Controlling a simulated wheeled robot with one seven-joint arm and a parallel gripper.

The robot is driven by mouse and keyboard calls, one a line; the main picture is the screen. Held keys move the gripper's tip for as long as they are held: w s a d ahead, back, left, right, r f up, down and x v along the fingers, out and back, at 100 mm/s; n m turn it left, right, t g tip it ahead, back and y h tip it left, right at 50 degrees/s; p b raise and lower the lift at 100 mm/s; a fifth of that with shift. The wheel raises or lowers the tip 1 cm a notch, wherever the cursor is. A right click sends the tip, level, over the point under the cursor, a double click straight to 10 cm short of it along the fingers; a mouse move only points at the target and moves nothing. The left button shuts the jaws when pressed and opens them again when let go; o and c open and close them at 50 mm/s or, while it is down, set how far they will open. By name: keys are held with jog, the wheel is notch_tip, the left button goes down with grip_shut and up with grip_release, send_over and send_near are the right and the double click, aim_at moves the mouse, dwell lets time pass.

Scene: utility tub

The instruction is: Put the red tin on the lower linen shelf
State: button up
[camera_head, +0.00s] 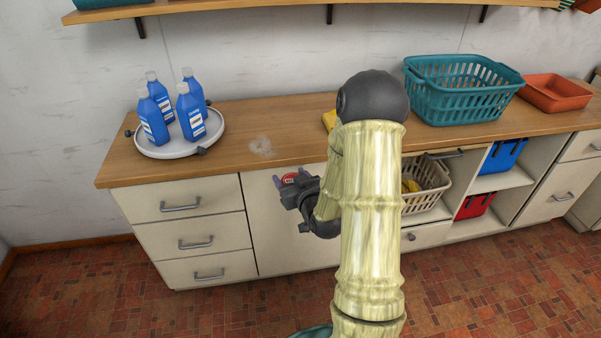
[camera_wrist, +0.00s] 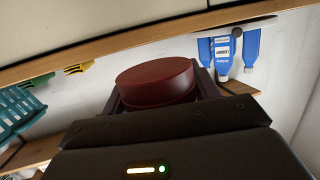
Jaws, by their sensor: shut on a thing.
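The red tin (camera_head: 290,177) is a short round can, held between the fingers of my gripper (camera_head: 289,181). In the wrist view the dark red tin (camera_wrist: 157,82) sits between the two dark fingers, its flat round end showing. My gripper is shut on it, in front of the plain cabinet door and just below the worktop's front edge. Open shelves in the cabinet show to the right, with a middle board (camera_head: 492,182) and a lower floor (camera_head: 463,229). I cannot tell which is the linen shelf. My arm hides part of the cabinet left of these shelves.
The worktop (camera_head: 235,125) carries a white turntable (camera_head: 160,151) with several blue bottles, a teal basket (camera_head: 463,100) and an orange tray (camera_head: 556,93). A beige basket (camera_head: 430,185), blue box (camera_head: 505,155) and red box (camera_head: 474,205) occupy the open shelves. The floor in front is clear.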

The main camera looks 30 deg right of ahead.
jog(key=w+a+f, duration=0.1)
jog(key=a+f, duration=0.5)
jog(key=f, duration=0.4)
jog(key=w+a+f, duration=0.1)
jog(key=a+f, duration=0.6)
jog(key=f, duration=0.3)
jog(key=shift+w+f+y, duration=0.2)
jog(key=shift+w+y, duration=0.05)
jog(key=shift+y, duration=0.05)
jog(key=shift+s, duration=0.15)
jog(key=shift+a, duration=0.1)
